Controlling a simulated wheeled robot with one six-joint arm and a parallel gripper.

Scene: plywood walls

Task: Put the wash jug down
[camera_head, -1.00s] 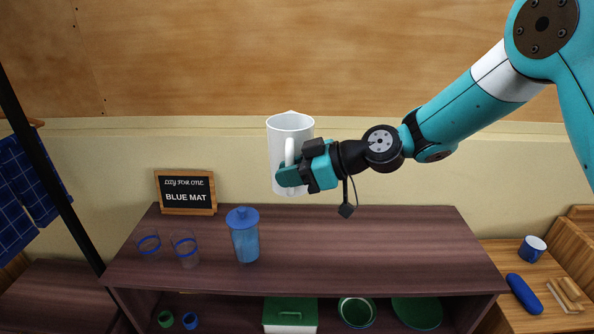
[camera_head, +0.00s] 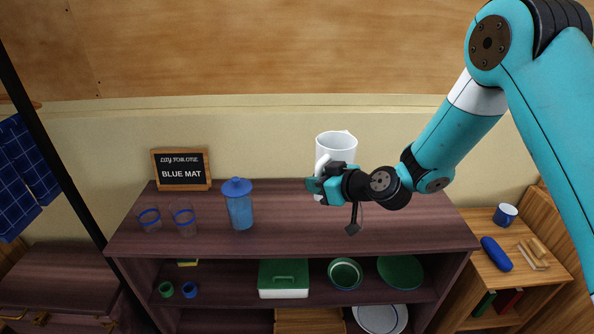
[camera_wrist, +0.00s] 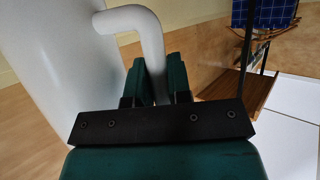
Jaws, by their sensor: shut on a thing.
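The white wash jug (camera_head: 337,146) is upright in the head view, above the right part of the dark wooden shelf top (camera_head: 290,232). My gripper (camera_head: 321,184) is shut on the jug's handle, and the arm hides the jug's lower part. I cannot tell for sure whether its base is apart from the shelf top. In the wrist view the jug's white side (camera_wrist: 60,70) fills the left, and its handle passes between the two green fingers (camera_wrist: 160,82).
A blue lidded jug (camera_head: 239,206), two clear glasses with blue bands (camera_head: 184,219) and a sign reading BLUE MAT (camera_head: 182,170) stand on the left of the shelf top. Its middle and right are clear. A blue mug (camera_head: 505,214) stands on the right-hand unit.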

